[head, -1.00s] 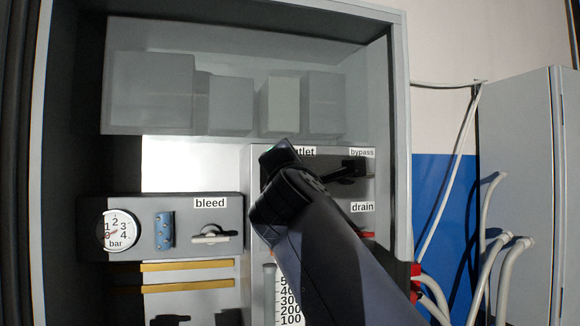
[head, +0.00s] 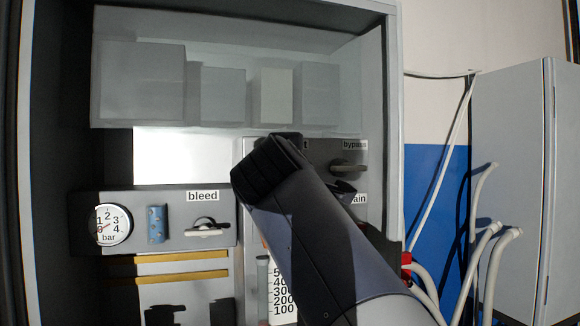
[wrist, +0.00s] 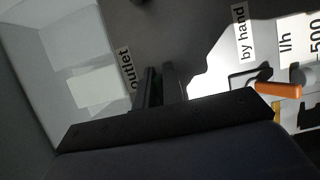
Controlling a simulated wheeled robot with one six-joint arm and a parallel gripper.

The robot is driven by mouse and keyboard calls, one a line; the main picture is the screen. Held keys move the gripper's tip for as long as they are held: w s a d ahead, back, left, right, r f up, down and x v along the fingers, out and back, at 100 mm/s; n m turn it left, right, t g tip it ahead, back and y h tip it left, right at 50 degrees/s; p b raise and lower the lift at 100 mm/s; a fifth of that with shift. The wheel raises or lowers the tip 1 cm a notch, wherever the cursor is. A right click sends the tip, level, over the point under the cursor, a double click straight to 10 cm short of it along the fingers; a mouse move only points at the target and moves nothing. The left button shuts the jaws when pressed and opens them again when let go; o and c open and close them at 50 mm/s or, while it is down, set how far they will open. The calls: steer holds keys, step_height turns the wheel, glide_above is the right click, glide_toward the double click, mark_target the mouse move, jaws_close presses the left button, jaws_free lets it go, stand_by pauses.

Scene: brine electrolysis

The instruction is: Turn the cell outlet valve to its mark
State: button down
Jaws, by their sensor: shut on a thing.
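The outlet label (wrist: 127,68) shows in the wrist view, just left of my gripper (wrist: 160,88). The two dark fingers stand close together in front of the grey panel, shut on the outlet valve handle. The handle itself is hidden between and behind the fingers, so its angle and its mark cannot be seen. In the head view my arm and wrist cover the valve and nearly all of its label.
The bypass valve (head: 348,168) is close on the right, with the partly covered drain label (head: 358,199) below it. The bleed valve (head: 207,230) and pressure gauge (head: 112,225) are at left. An orange handle (wrist: 280,90) shows right of my gripper in the wrist view.

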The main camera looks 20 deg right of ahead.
stand_by(0.4)
steer(key=c, duration=1.5)
jaws_free()
steer(key=b+v, duration=0.3)
steer(key=v, duration=0.7)
steer(key=shift+s+a, duration=0.15)
steer(key=shift+s, duration=0.25)
steer(key=shift+w, duration=0.15)
steer(key=p+x, duration=0.3)
steer(key=x, duration=0.7)
steer(key=shift+w, duration=0.3)
steer(key=shift+s, duration=0.1)
